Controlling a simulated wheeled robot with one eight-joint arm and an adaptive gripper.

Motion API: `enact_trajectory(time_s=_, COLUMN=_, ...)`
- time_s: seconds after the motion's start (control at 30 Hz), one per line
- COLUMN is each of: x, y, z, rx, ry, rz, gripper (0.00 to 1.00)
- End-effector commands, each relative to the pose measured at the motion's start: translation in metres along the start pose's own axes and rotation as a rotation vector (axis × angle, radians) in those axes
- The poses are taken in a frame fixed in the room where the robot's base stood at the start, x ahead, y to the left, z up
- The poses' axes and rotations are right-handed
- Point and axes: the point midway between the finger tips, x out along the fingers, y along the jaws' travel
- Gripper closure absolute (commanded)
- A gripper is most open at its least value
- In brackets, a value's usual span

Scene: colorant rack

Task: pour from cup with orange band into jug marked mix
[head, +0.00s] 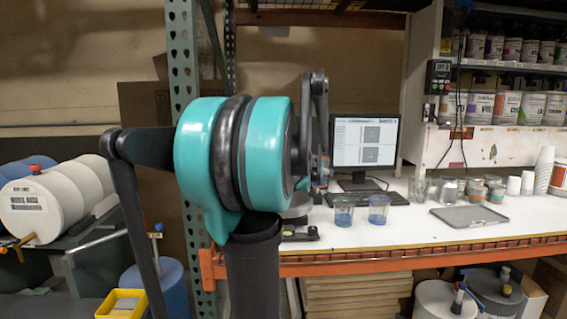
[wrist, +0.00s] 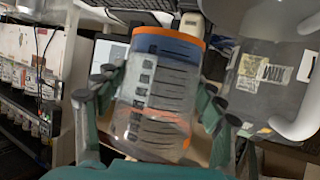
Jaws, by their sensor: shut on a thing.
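In the wrist view a clear cup with an orange band (wrist: 160,85) at its upper rim and a printed scale on its side sits between the fingers of my gripper (wrist: 156,100). The gripper is shut on the cup. Blue shows inside below the band; I cannot tell the liquid level. The jug marked MIX (wrist: 275,80), greyish and translucent with a pale handle, is at the right of the wrist view, beside the cup and apart in the picture. In the head view my arm hides most of the gripper and the jug.
Two clear cups with blue contents, one green-rimmed (head: 344,212) and one reddish-rimmed (head: 379,210), stand on the white bench (head: 410,232). A monitor (head: 365,145), a keyboard (head: 367,198) and a grey tray (head: 468,216) are also there. Shelves of cans (head: 505,108) rise at right.

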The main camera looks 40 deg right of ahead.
Motion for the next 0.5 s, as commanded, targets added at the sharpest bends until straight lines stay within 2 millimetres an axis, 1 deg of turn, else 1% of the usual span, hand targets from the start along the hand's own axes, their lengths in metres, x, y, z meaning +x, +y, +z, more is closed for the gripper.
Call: enact_trajectory(time_s=0.5, x=-0.004, y=-0.013, z=-0.013, rx=-0.218, ry=-0.03, rz=0.089, gripper=0.61)
